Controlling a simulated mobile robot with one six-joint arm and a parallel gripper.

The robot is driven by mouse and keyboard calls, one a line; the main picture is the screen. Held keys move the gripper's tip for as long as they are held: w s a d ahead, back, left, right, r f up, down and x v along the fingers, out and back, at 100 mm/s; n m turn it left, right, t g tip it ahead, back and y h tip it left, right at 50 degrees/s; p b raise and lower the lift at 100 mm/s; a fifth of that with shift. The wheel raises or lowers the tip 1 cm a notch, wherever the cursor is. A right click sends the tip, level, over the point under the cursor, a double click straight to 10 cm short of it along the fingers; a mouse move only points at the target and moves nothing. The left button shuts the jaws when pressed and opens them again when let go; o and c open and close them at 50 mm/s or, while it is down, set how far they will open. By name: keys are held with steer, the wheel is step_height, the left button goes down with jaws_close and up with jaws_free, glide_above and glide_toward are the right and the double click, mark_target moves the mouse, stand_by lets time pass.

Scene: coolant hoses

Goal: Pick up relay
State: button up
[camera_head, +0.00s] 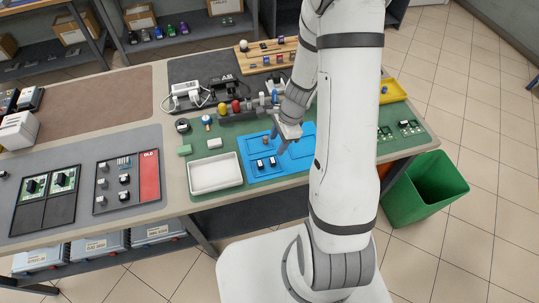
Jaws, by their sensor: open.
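Two small dark blocks, one (260,164) and another (272,161), sit side by side on the blue mat (293,157); they look like relays, but are too small to be sure. A small brownish piece (265,141) is near the mat's upper left. My gripper (277,144) is open above the blue mat, just above and right of the dark blocks in the picture. I see nothing between its fingers. My arm hides the mat's right part.
A white tray (215,188) lies left of the mat. A panel with a red strip (149,176) holds more small dark parts. A green bin (423,190) stands right of the bench, and a yellow tray (392,91) is at the back right.

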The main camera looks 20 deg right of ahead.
mark_target(273, 160)
step_height(273, 160, down, 4)
steer(key=shift+a+r+m, duration=0.1)
steer(key=shift+a+m, duration=0.05)
steer(key=shift+m, duration=0.25)
steer(key=shift+d+b+x, duration=0.2)
steer(key=shift+b+x, duration=0.2)
steer(key=shift+x, duration=2.4)
steer(key=shift+s, duration=0.1)
steer(key=shift+c, duration=0.2)
jaws_close()
